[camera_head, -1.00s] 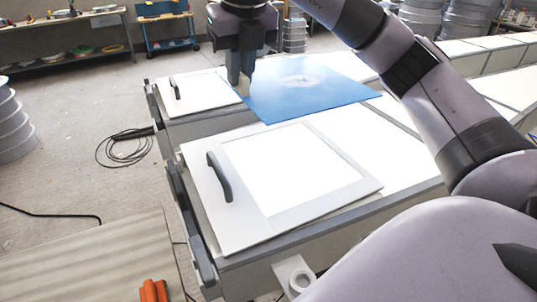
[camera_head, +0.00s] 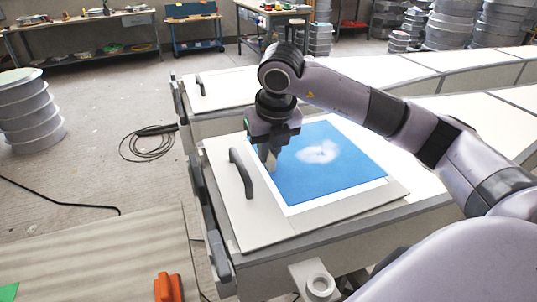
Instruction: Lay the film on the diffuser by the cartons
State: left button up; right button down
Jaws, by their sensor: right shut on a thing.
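A blue film (camera_head: 335,175) with a pale cloudy patch lies over the white pane of the nearer diffuser panel (camera_head: 255,222); I cannot tell whether it rests flat or hovers just above. White pane shows along its front and far edges. My right gripper (camera_head: 270,164) points down and is shut on the film's left edge, just right of the panel's dark handle (camera_head: 241,173). A second panel (camera_head: 228,90) with a dark handle lies farther back, bare where I see it. My left gripper is not in view. I make out no cartons for certain.
A wooden board (camera_head: 95,250) lies at the lower left, with an orange object (camera_head: 168,287) at its right end. A coiled black cable (camera_head: 148,143) lies on the floor. A stack of grey rings (camera_head: 28,112) stands at the left. Benches line the back.

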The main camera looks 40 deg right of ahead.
jog(key=shift+f, duration=0.85)
jog(key=c, duration=1.1)
grip_release()
jog(key=shift+v, duration=6.05)
